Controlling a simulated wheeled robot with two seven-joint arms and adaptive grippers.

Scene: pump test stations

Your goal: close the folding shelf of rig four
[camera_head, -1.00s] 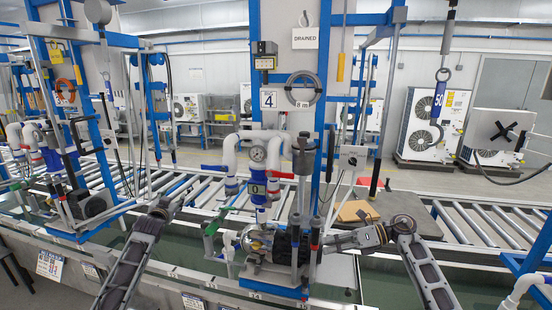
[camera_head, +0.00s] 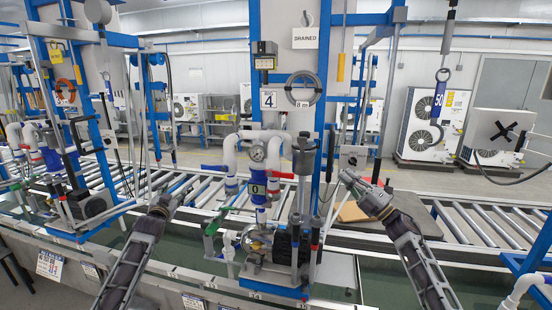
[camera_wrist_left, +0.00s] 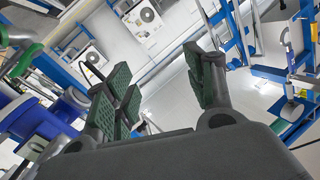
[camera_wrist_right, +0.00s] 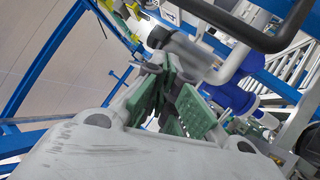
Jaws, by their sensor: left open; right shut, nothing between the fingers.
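Rig four shows its "4" sign (camera_head: 268,99) on a blue and grey upright in the middle of the head view. Its dark pump (camera_head: 285,247) stands low at the front, below the white pipes and gauge (camera_head: 258,154). A pale flat panel (camera_head: 338,272) lies level to the right of the pump; I cannot tell surely whether it is the folding shelf. My left gripper (camera_head: 166,203) is open and empty, left of the pump; its spread fingers show in the left wrist view (camera_wrist_left: 160,88). My right gripper (camera_head: 346,180) is shut and empty, above and right of the pump. Its fingers also show in the right wrist view (camera_wrist_right: 172,98).
A roller conveyor (camera_head: 480,222) runs behind the rig. A brown board (camera_head: 355,210) lies on it near my right gripper. Upright rods and a red-handled valve (camera_head: 283,175) stand close between my grippers. Another rig (camera_head: 75,150) stands at the left.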

